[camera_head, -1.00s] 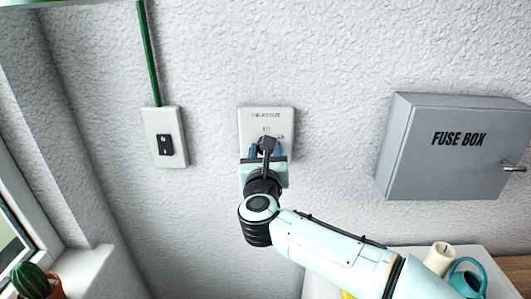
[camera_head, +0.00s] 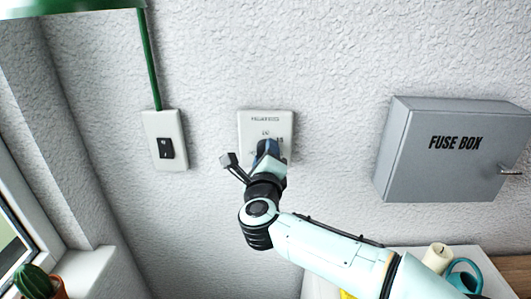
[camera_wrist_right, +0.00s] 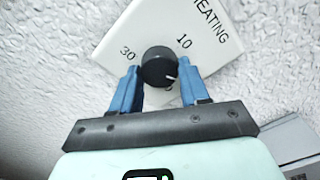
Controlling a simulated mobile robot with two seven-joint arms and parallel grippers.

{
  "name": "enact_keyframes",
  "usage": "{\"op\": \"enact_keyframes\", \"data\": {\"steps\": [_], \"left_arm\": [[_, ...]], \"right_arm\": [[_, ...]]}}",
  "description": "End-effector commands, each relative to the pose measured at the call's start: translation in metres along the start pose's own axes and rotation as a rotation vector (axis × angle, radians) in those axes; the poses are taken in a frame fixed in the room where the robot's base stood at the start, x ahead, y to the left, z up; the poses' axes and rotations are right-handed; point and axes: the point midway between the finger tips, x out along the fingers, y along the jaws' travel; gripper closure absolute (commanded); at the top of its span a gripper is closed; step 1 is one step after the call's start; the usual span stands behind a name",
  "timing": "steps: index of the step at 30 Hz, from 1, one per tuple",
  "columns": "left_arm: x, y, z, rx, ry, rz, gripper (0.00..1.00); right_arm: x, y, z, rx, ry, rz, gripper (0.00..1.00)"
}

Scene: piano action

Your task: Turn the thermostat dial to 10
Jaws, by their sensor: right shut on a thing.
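The thermostat is a white wall plate (camera_head: 254,123) lettered HEATING; it also shows tilted in the right wrist view (camera_wrist_right: 110,42). Its round black dial (camera_wrist_right: 157,64) has a white mark pointing to the right, slightly downward in that view. The number 10 is printed to the dial's upper right and 30 to its left. A further marking below the dial is mostly hidden. My right gripper (camera_head: 267,150) is at the plate, its blue fingers (camera_wrist_right: 161,82) on both sides of the dial, shut on it. In the head view the gripper hides the dial. My left gripper is not in view.
A light switch (camera_head: 166,148) is on the wall to the left, under a green pole. A grey fuse box (camera_head: 440,160) is on the wall to the right. A candle (camera_head: 437,257) and a teal watering can (camera_head: 464,277) stand at lower right. A cactus (camera_head: 33,281) is at lower left.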

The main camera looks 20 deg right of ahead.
Motion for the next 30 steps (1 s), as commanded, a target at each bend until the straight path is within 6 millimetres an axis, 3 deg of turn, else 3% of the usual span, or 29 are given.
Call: {"op": "enact_keyframes", "data": {"steps": [30], "left_arm": [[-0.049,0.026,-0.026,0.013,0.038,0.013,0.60]], "right_arm": [[0.000,-0.004,0.003,-0.920,-0.001,-0.002,0.85]]}}
